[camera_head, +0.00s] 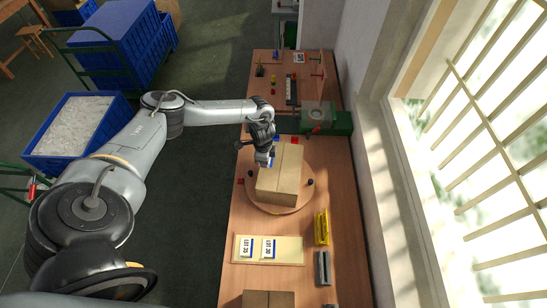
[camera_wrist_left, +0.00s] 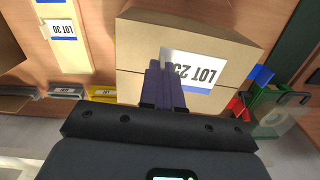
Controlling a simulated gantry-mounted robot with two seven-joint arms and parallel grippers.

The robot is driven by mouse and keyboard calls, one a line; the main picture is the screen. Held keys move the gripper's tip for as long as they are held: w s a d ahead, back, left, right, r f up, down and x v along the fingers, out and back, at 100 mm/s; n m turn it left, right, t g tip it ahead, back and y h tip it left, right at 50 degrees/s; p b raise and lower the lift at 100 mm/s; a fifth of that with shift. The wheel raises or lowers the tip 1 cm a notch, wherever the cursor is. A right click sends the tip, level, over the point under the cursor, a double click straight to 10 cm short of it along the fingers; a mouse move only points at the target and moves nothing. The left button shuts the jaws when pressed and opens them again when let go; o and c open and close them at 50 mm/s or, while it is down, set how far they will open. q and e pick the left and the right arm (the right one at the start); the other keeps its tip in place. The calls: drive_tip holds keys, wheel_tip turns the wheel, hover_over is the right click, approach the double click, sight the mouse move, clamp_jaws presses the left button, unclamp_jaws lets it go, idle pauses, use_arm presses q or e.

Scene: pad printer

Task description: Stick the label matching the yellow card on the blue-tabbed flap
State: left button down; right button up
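A cardboard box (camera_head: 280,176) sits on a round wooden turntable (camera_head: 297,205). A blue tab (camera_head: 277,138) and a red tab (camera_head: 295,142) show at its far end; the blue tab (camera_wrist_left: 262,75) also shows in the left wrist view. My left gripper (camera_head: 265,160) is at the box's left side. Its fingers (camera_wrist_left: 164,80) are shut on a white label with a blue edge, the LOT 25 label (camera_wrist_left: 195,70), held against or just off the box; I cannot tell which. Two other labels (camera_head: 246,248) (camera_head: 268,249) lie on a cream board (camera_head: 292,251). My right gripper is out of view.
A yellow holder (camera_head: 322,227) and a grey holder (camera_head: 322,268) stand right of the board. A green machine (camera_head: 340,123) is beyond the turntable. Another box (camera_head: 268,299) is at the near edge. The window wall bounds the right.

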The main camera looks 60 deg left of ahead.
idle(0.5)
use_arm(q)
drive_tip(key=shift+r+p, duration=0.1)
drive_tip(key=shift+p, duration=0.2)
drive_tip(key=b, duration=0.4)
hover_over(265, 174)
drive_tip(key=shift+s+d+f, duration=0.1)
drive_tip(key=shift+f, duration=2.9)
drive_tip(key=shift+f, duration=0.1)
drive_tip(key=shift+f+b, duration=0.55)
